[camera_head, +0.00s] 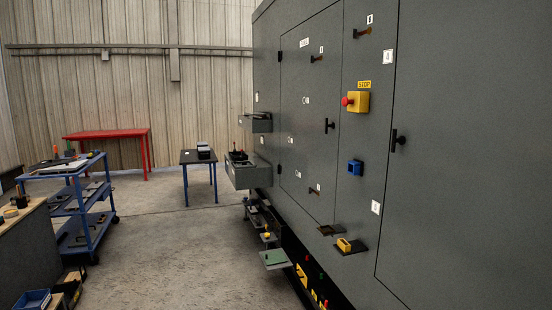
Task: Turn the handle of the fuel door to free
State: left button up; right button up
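A tall grey enclosure (455,130) fills the right side of the head view. A narrow door (300,110) in it bears a small white label (304,42) at the top that seems to read FUEL. Hinges show on its left edge. A black handle (329,126) sits near its right edge at mid height and looks roughly upright. Smaller dark latches (317,57) and (314,190) sit near the door's top and bottom. The door looks shut. Neither of my grippers is in view.
Right of that door are a red stop button on a yellow box (357,101), a blue holder (355,167) and another black handle (398,140). Shelves and trays (248,173) jut out on the left. A blue cart (85,205) stands left; the concrete floor between is clear.

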aim_at(327, 125)
jog(key=i+z, duration=0.25)
jog(key=i, duration=0.15)
jog(key=i+j+z, duration=0.25)
jog(key=i, duration=0.15)
jog(key=i+z, duration=0.1)
jog(key=z, duration=0.25)
jog(key=i+j+z, duration=0.1)
jog(key=z, duration=0.25)
jog(key=j+z, duration=0.15)
jog(key=z, duration=0.2)
jog(key=i, duration=0.05)
